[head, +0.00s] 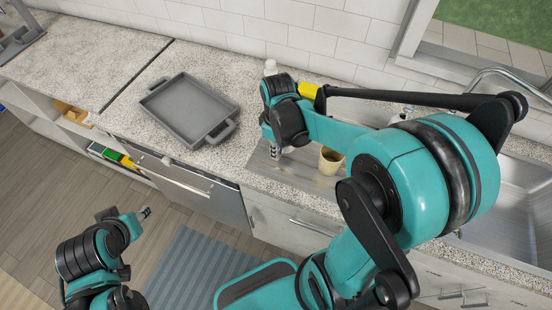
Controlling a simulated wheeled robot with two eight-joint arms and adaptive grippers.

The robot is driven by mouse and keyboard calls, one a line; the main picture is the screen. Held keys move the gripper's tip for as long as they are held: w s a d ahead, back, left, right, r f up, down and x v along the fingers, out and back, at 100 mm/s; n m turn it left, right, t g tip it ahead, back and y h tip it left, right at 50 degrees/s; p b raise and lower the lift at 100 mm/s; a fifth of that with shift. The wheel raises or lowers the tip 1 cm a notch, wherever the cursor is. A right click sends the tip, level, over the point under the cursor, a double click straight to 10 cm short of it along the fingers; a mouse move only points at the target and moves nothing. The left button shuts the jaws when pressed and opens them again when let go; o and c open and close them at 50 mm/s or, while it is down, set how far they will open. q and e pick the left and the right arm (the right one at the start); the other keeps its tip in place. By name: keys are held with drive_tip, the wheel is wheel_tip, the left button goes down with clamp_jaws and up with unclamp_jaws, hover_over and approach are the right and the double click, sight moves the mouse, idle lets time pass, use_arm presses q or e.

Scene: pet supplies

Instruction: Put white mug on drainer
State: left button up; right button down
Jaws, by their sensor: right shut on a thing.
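The grey metal drainer (262,165) is a flat surface beside the sink. A cream-yellow mug (330,160) with a dark inside stands upright on it, partly hidden by my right arm. My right gripper (275,152) points down over the left part of the drainer, left of this mug and apart from it. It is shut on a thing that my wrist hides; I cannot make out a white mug. My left gripper (145,213) is low at the left, over the floor in front of the cabinets, far from the drainer. Its fingers are too small to read.
A grey tray with handles (188,108) lies on the speckled counter left of the drainer. A white-capped bottle (270,66) stands by the tiled wall, partly behind my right wrist. The steel sink (520,205) and faucet (510,76) are at right. Counter around the tray is clear.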

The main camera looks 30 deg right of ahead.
drive_tip(key=shift+w+a+f, duration=0.15)
drive_tip(key=shift+a+f, duration=0.05)
drive_tip(key=shift+f, duration=0.25)
wheel_tip(320, 180, down, 3)
drive_tip(key=shift+f+b, duration=0.2)
drive_tip(key=shift+b, duration=0.55)
drive_tip(key=shift+f, duration=0.1)
drive_tip(key=c, duration=1.6)
unclamp_jaws()
